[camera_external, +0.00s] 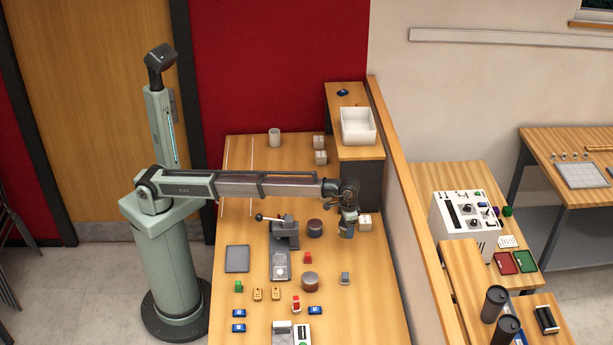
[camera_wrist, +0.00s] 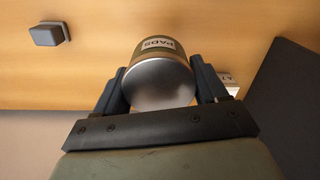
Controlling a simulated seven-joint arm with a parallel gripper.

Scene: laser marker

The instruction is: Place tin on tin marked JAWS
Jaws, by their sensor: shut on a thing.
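My gripper (camera_external: 347,222) is shut on a tin (camera_wrist: 160,80) with a metal end and a label reading PADS. Its fingers lie on either side of the tin in the wrist view. In the external view the held tin (camera_external: 346,232) shows small and greenish under my wrist, over the right part of the bench; its height above the wood is hard to tell. No JAWS label can be read on either.
A lever press (camera_external: 284,235) stands left of the near containers. A white box (camera_external: 364,222) sits close right of my gripper. A small grey block (camera_external: 345,278) lies in front. A wooden partition (camera_external: 395,190) bounds the right.

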